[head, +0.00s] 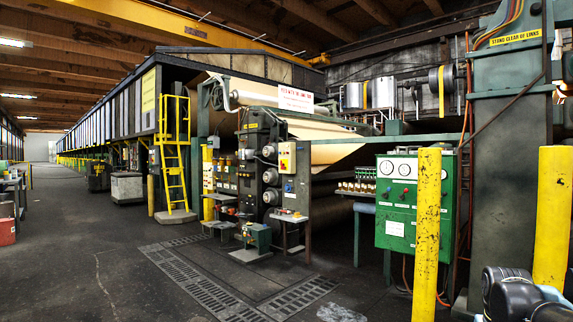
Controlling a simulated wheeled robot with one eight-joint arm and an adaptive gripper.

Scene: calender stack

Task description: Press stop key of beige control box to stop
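A small beige control box (287,157) is mounted upright on the machine in the middle of the head view, beside a dark column with several round grey fittings. Small red and yellow marks show on its front, but it is too small to tell which one is the stop key. My gripper is not in view. Only part of my arm, dark with a light section, shows at the bottom right corner, far from the box.
Two yellow posts (427,235) and (553,218) stand at the right, near my arm. A green panel with gauges (410,203) is behind them. A small green-and-yellow valve unit (256,238) stands before the machine. Floor grates (205,283) lie in front; the aisle at left is open.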

